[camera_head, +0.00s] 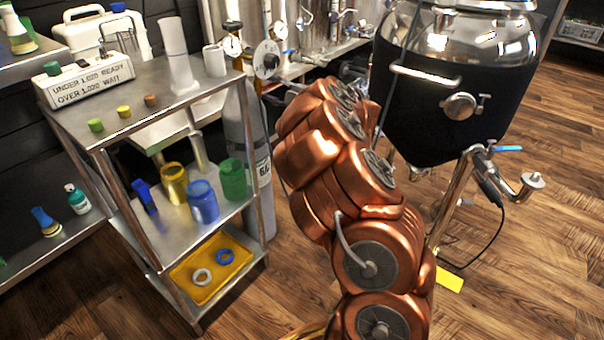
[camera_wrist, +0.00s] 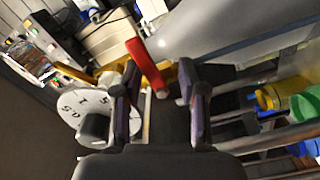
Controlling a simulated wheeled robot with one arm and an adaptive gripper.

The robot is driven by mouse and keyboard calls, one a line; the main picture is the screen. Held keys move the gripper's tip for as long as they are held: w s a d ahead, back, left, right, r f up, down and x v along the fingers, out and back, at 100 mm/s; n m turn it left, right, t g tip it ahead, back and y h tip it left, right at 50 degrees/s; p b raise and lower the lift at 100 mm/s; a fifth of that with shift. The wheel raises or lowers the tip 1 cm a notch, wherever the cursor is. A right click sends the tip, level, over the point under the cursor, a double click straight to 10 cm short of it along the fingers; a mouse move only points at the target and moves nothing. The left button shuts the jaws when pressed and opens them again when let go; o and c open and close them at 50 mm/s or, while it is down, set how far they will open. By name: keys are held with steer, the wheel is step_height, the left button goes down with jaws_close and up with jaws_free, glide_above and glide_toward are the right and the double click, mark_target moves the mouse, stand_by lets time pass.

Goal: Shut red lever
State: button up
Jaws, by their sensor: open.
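The red lever (camera_wrist: 146,64) shows in the wrist view, standing up and tilted to the left. Its lower end lies in the gap between the fingers of my gripper (camera_wrist: 158,90). The fingers are apart, one on each side, and I cannot tell whether either touches the lever. A white dial (camera_wrist: 72,104) with a dark knob is beside the left finger. In the head view, my copper arm covers the middle, and I cannot make out the red lever or my gripper there. A round white dial (camera_head: 267,59) shows just beyond the arm.
A steel shelf cart (camera_head: 120,110) with cups, a sign box and a yellow tray (camera_head: 190,286) stands left of my arm. A grey gas cylinder (camera_head: 248,140) is behind it. A black tank (camera_head: 440,95) with valves stands at the right.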

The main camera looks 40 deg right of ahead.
steer(key=s+f+m, duration=0.1)
steer(key=s+m, duration=0.7)
steer(key=m, duration=0.5)
steer(key=shift+s+d+r+m+g+h, duration=0.9)
steer(key=shift+d+r+m+g+h, duration=1.3)
steer(key=shift+h, duration=3.5)
steer(key=s+a+f+m+g+y, duration=0.2)
steer(key=s+a+f+g, duration=0.7)
steer(key=s+a, duration=0.7)
step_height(320, 180, down, 3)
steer(key=shift+s+f+m+g+y+p, duration=0.2)
steer(key=shift+s+m+g+y+p, duration=0.2)
steer(key=shift+s, duration=0.4)
